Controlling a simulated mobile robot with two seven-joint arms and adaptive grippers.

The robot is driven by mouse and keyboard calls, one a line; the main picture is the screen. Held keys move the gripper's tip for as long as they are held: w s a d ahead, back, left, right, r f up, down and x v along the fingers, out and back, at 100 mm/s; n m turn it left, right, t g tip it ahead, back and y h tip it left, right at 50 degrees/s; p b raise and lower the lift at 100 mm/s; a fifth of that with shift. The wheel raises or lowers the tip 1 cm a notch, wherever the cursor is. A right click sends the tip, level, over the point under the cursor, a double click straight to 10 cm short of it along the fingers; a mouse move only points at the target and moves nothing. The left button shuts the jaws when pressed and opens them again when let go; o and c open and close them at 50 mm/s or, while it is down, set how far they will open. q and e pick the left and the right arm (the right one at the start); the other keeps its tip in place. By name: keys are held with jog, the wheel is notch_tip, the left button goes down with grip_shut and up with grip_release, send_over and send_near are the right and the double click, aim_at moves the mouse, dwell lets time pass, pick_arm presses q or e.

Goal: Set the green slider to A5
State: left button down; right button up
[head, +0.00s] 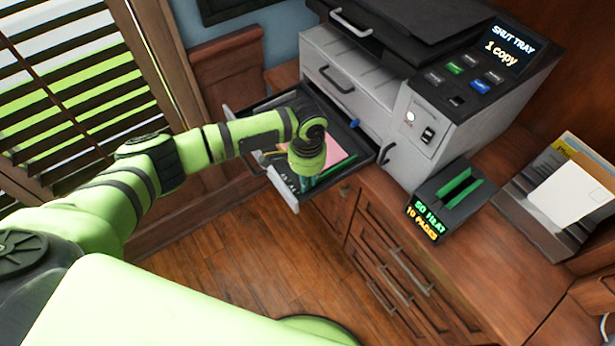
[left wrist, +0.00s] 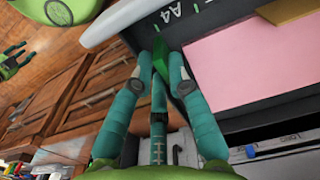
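The paper tray (head: 284,180) is pulled out of the grey printer (head: 365,85). The green slider (left wrist: 159,57) shows in the left wrist view on the tray's dark edge strip, close to a white "A4" label (left wrist: 172,13). No A5 label is readable. My left gripper (left wrist: 161,66) has its teal fingertips close on both sides of the slider and appears shut on it. In the head view my left gripper (head: 308,182) points down into the tray's front and hides the slider. My right gripper (left wrist: 14,60) shows at the left wrist view's edge, fingers apart and empty.
Pink paper (head: 333,150) lies in the tray. The printer screen (head: 508,47) reads "SHUT TRAY" and "1 copy". A paper holder (head: 545,215) stands right on the wooden cabinet. The floor (head: 230,250) below is clear.

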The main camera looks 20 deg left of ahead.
pick_arm(q)
jog(key=shift+w+a, duration=0.7)
jog(key=shift+a, duration=0.2)
jog(key=shift+w+a, duration=0.7)
jog(key=shift+a, duration=0.15)
jog(key=c, duration=1.2)
grip_release()
jog(key=shift+s, duration=0.1)
notch_tip(320, 180, up, 12)
